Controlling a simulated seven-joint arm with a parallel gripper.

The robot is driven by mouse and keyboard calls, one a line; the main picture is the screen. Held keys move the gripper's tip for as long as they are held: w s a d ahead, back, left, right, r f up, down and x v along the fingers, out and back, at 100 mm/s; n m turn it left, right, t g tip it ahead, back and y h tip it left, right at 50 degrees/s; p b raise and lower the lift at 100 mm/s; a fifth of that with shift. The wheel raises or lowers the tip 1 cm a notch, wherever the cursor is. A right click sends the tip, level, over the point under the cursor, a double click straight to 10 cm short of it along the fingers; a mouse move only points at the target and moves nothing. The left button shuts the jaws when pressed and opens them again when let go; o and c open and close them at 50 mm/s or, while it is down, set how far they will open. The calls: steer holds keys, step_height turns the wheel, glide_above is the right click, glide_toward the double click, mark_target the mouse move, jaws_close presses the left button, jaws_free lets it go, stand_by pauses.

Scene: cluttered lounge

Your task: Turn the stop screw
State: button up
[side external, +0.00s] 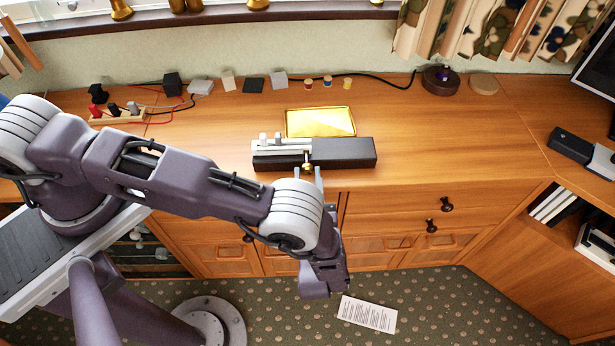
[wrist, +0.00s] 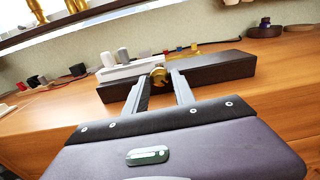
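The stop screw shows as a brass knob (wrist: 158,76) on the front of a long black block (wrist: 215,70) with a white-grey part at its left. In the side external view the knob (side external: 307,164) faces the front edge of the wooden cabinet top, and the block (side external: 345,152) lies along it. My gripper (wrist: 162,80) reaches toward the knob with its two grey fingers apart. The knob shows between the fingertips, with a gap visible at the right finger. I cannot tell whether the left finger touches it. In the side view my gripper (side external: 311,176) is partly hidden by my wrist.
A gold tray (side external: 320,122) lies behind the block. Several small blocks and spools (side external: 308,84) stand along the wall. A wired wooden stand (side external: 117,115) is at the left, a dark round object (side external: 441,80) at the back right. The top right of the block is clear.

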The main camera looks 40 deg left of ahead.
jaws_close()
steer(key=shift+n, duration=0.3)
steer(key=n, duration=0.3)
steer(key=shift+d+n, duration=0.1)
steer(key=shift+n, duration=0.2)
steer(key=n, duration=0.3)
steer(key=shift+n, duration=0.4)
steer(key=n, duration=0.4)
steer(key=shift+w+r, duration=0.1)
steer(key=shift+n, duration=2)
